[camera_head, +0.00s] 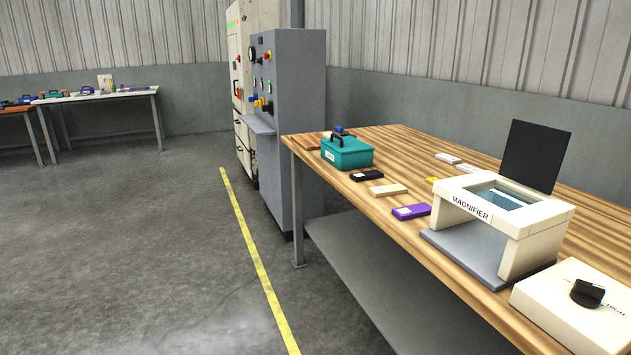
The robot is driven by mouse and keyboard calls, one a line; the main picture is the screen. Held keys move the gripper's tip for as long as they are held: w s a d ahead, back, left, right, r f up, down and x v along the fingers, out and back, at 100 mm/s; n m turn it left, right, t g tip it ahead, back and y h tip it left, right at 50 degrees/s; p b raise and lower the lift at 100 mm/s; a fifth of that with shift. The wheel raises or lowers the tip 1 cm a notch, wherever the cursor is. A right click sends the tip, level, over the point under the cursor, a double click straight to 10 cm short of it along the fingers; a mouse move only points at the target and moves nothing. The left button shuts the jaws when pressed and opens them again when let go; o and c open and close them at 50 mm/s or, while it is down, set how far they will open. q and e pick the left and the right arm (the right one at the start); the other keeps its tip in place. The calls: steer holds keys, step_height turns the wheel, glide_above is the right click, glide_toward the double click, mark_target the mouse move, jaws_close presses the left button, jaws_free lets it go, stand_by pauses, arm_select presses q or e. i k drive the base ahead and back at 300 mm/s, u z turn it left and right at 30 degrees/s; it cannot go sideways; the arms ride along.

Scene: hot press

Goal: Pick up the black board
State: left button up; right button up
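A flat black board (534,155) stands upright, tilted slightly, behind the white box marked MAGNIFIER (503,210) on the wooden table (420,148). The magnifier hides its lower edge, and I cannot tell whether the two are joined. A small flat black piece (366,175) also lies on the table, in front of a teal toolbox (347,153). Neither of my grippers is in view.
A beige block (388,190), a purple piece (411,212) and a white box (577,306) with a black object on top lie on the table. A grey machine cabinet (290,120) stands beyond its far end. The floor at left is clear.

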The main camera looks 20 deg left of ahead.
mark_target(369, 175)
steer(key=u, duration=1.8)
steer(key=i, duration=1.8)
steer(key=z, duration=0.5)
